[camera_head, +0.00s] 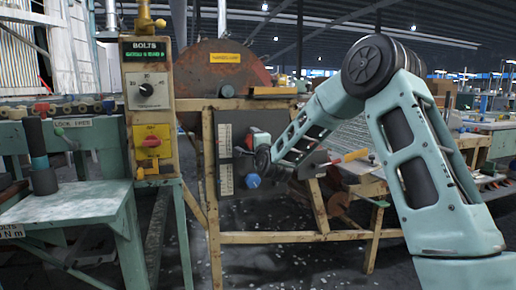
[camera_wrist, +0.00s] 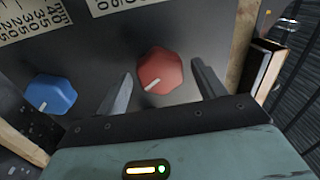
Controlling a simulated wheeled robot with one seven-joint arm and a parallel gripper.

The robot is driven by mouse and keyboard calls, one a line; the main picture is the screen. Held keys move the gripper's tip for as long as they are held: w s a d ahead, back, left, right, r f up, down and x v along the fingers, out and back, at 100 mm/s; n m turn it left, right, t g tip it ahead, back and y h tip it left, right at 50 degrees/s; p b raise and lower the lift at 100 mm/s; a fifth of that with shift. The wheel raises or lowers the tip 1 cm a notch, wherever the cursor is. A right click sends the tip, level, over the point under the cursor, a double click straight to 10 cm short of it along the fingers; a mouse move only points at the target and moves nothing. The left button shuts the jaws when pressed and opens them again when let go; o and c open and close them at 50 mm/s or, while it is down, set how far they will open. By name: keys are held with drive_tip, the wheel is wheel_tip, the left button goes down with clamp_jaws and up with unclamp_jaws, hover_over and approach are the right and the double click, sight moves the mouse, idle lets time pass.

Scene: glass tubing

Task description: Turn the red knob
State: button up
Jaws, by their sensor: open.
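The red knob (camera_wrist: 163,70) is a faceted dial on a dark grey panel (camera_wrist: 100,45). Its white pointer line points to the lower left in the wrist view. My gripper (camera_wrist: 162,76) is open, with one finger on each side of the red knob in the picture and visible gaps between. I cannot tell how deep the fingers reach beside it. In the head view my gripper (camera_head: 258,150) is in front of the panel (camera_head: 232,178) and mostly hides the red knob.
A blue knob (camera_wrist: 53,94) sits left of the red one on the same panel; it also shows in the head view (camera_head: 253,181). A white scale strip (camera_head: 225,160) is on the panel. A wooden frame (camera_head: 213,200) surrounds it. A yellow control box (camera_head: 150,100) stands further left.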

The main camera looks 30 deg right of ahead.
drive_tip(key=p+v, duration=0.2)
drive_tip(key=v, duration=1.5)
drive_tip(key=shift+p, duration=0.3)
drive_tip(key=shift+s, duration=0.1)
drive_tip(key=s+a+f+n+g+y, duration=0.3)
drive_tip(key=a+n, duration=0.2)
drive_tip(key=a, duration=0.3)
drive_tip(key=s+a+f+n+g+y, duration=0.3)
drive_tip(key=a+n, duration=0.2)
drive_tip(key=a, duration=0.3)
drive_tip(key=s+a+f+n+g+y, duration=0.3)
drive_tip(key=a+n, duration=0.2)
drive_tip(key=a, duration=0.3)
drive_tip(key=s+a+f+n+g+h, duration=0.15)
drive_tip(key=s+n+g, duration=0.45)
drive_tip(key=s, duration=0.6)
drive_tip(key=s+a+f+n+g+h, duration=0.1)
drive_tip(key=s+a+n+g, duration=0.15)
drive_tip(key=s+n, duration=0.8)
wheel_tip(320, 180, up, 35)
drive_tip(key=s+m+p, duration=0.1)
drive_tip(key=m+p, duration=0.2)
drive_tip(key=p, duration=3.2)
drive_tip(key=shift+s+d+r+g, duration=0.2)
drive_tip(key=shift+s+d+g, duration=0.15)
drive_tip(key=shift+d, duration=0.1)
drive_tip(key=shift+f, duration=0.1)
